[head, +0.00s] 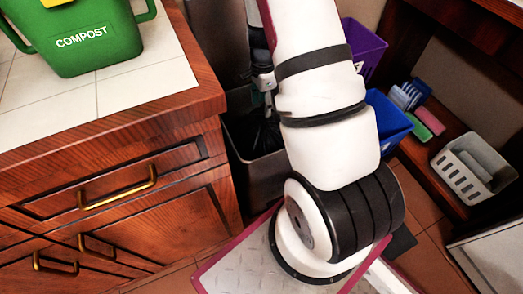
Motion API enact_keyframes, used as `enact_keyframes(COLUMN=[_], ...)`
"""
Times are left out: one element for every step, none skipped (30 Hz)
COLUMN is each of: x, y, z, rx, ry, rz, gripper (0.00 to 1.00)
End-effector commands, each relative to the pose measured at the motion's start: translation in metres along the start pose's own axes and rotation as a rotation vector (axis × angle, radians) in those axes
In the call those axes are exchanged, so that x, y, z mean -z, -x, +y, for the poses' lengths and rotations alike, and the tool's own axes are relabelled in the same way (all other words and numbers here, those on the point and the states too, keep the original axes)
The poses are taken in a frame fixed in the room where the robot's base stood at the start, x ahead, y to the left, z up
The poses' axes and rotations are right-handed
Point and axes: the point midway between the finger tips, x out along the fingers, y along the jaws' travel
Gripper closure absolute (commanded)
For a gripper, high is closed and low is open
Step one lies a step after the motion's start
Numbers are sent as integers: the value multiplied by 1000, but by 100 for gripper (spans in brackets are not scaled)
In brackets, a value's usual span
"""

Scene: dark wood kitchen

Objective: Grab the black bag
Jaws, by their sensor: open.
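The black bag (264,136) lies in a dark grey bin (262,180) beside the wooden cabinet. Only its left part shows; my arm covers the rest. My gripper (268,98) shows partly behind my white arm, pointing down just above the bag. It is open, and I see nothing held in it. My arm hides much of it, so I cannot tell whether its fingers touch the bag.
A wooden cabinet (120,200) with brass handles stands left, with a green compost bin (82,40) on its tiled top. Purple (362,48) and blue (388,120) bins stand right of my arm. A low shelf holds sponges (428,120) and a white basket (466,180).

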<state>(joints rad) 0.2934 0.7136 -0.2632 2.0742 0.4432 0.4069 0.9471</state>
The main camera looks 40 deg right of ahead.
Motion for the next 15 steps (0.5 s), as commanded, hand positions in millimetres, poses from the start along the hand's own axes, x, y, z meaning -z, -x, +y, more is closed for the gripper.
enact_keyframes(x=[0, 0, 0, 0, 0, 0, 0, 0, 1, 1, 1, 2, 2, 2, 2], y=[-4, -5, -6, -8, -9, -11, -14, -17, -22, -26, -31, -37, -42, -46, -51], z=[0, 0, 0, 0, -1, -1, -2, -2, -4, -4, -6, -7, -8, -8, -8], rx=[0, 0, 0, 0, 0, 0, 0, -1, -1, -1, -1, -1, -1, -1, -1], ry=[0, 1, 1, 1, 1, 1, 1, 1, 1, 1, 0, 0, 1, 1, 1], rz=[0, -1, -1, -1, -1, -1, -1, -1, -1, -1, -1, -1, -1, -1, -1], gripper=[51, 51, 51, 51, 51, 51, 51, 51, 51, 51, 51, 51, 51, 51, 51])
